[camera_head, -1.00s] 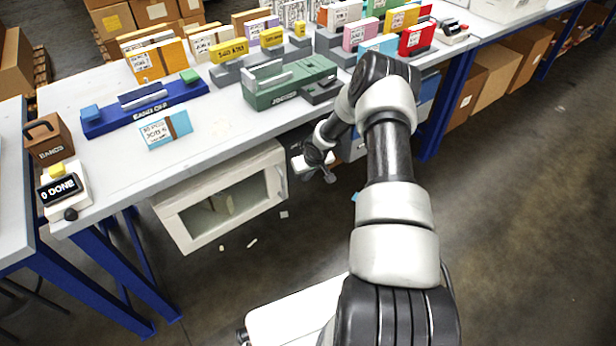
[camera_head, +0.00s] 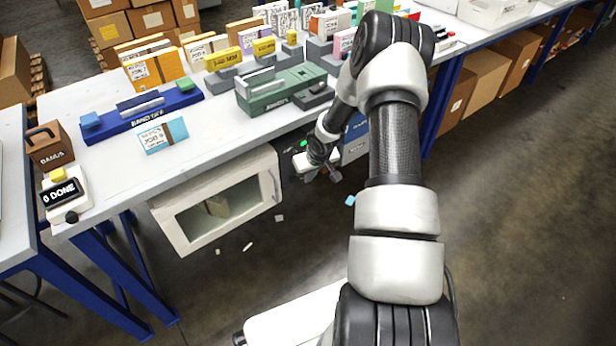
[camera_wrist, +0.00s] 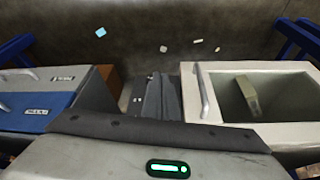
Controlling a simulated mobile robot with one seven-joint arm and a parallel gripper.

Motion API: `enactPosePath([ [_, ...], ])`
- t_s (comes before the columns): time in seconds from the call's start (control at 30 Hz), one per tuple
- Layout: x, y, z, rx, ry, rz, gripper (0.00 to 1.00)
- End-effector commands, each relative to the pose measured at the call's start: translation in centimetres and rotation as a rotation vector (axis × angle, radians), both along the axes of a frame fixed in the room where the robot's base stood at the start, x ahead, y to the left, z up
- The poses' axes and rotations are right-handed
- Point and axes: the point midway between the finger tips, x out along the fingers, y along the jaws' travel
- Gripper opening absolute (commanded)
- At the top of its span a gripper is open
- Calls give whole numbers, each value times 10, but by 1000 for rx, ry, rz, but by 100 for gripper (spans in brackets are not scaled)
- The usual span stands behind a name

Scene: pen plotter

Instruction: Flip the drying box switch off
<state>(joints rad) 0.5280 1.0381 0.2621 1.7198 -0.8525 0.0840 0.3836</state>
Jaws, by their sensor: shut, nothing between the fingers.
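The drying box (camera_head: 260,165) is a cream-white cabinet with a dark window, hanging under the front of the table in the head view. My gripper (camera_head: 334,174) is just right of the box, below the table edge and apart from the box's front. In the wrist view, its dark fingers (camera_wrist: 158,95) are together, left of the box, with nothing seen between them.
A blue-and-grey drawer unit (camera_wrist: 35,98) stands on the other side of my gripper. The white table (camera_head: 210,125) above carries a green machine (camera_head: 283,88), a blue tool (camera_head: 140,112) and several cards. Small scraps (camera_head: 247,246) lie on the open floor in front.

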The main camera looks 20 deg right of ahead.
Motion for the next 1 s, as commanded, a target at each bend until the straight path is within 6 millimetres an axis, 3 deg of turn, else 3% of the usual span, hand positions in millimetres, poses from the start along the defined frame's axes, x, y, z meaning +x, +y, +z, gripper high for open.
enactPosePath([
  [0.77, -1, -12, -6, 1, -4, 1, 0],
  [1.0, 8, -10, -33, 2, -2, 3, 0],
])
